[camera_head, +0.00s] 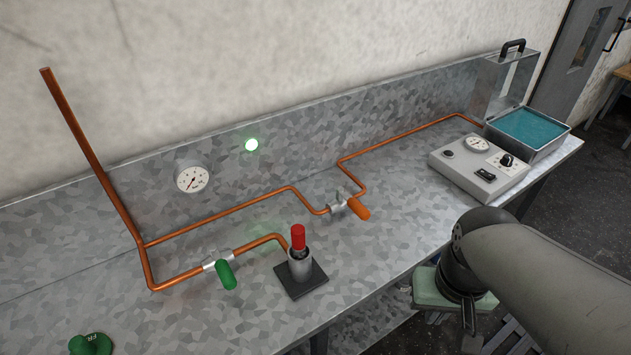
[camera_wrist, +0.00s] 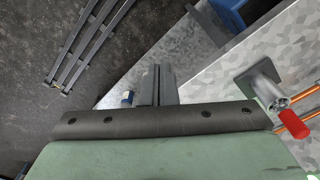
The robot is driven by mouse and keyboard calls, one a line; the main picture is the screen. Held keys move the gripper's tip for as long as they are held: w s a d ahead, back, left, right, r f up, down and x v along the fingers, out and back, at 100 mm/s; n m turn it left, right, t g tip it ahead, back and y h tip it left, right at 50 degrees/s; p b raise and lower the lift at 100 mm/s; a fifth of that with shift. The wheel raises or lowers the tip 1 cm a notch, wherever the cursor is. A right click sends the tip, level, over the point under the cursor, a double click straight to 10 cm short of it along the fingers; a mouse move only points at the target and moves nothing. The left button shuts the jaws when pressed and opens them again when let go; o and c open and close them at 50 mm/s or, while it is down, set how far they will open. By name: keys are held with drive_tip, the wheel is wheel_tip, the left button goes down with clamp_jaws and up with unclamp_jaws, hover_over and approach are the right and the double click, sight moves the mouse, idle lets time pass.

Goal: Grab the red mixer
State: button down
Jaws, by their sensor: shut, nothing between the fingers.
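The red mixer (camera_head: 298,237) stands upright in a grey metal cup (camera_head: 300,264) on a dark square base (camera_head: 301,281) on the metal bench. In the wrist view, the red mixer (camera_wrist: 294,124) and its cup (camera_wrist: 262,87) are at the right edge, to the right of my fingers. My gripper (camera_wrist: 156,84) is shut and empty, its two fingers together in the middle of the wrist view. In the head view my arm is at the lower right, past the bench's front edge, apart from the mixer; the fingertips are hidden there.
Copper pipes with a green-handled valve (camera_head: 226,275) and an orange-handled valve (camera_head: 358,208) run left of and behind the mixer. A control box (camera_head: 480,168) and an open metal tank (camera_head: 526,134) of teal liquid stand at the right end. The bench right of the mixer is clear.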

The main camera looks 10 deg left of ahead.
idle(0.4)
drive_tip(key=c, duration=1.1)
unclamp_jaws()
drive_tip(key=shift+o, duration=0.2)
